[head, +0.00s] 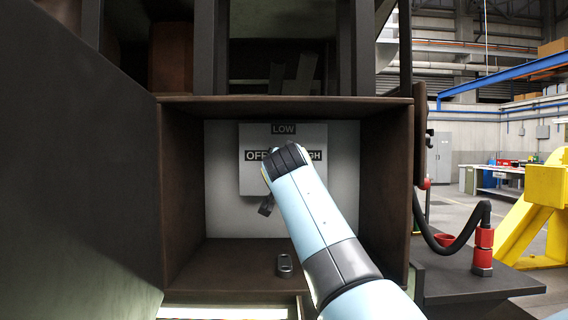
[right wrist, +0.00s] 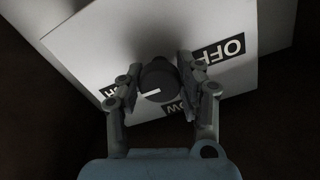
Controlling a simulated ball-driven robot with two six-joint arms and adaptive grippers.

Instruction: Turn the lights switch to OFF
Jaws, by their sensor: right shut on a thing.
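The lights switch panel (head: 250,180) is a light plate at the back of an open dark box. It carries the labels OFF (head: 257,155), LOW (head: 284,129) and HIGH (head: 316,155), the last partly hidden by my right arm. In the right wrist view the switch is a round dark knob (right wrist: 157,84) with a white mark. My right gripper (right wrist: 158,72) is shut on the knob, one finger on each side. I cannot tell for sure which label the mark points at. In the head view my arm hides the knob. My left gripper is not in view.
The dark box (head: 183,190) has side walls close around the panel, and an open door (head: 80,170) stands at the left. A small metal piece (head: 285,264) is on the box floor. A black hose (head: 455,240) and yellow frame (head: 540,205) are at the right.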

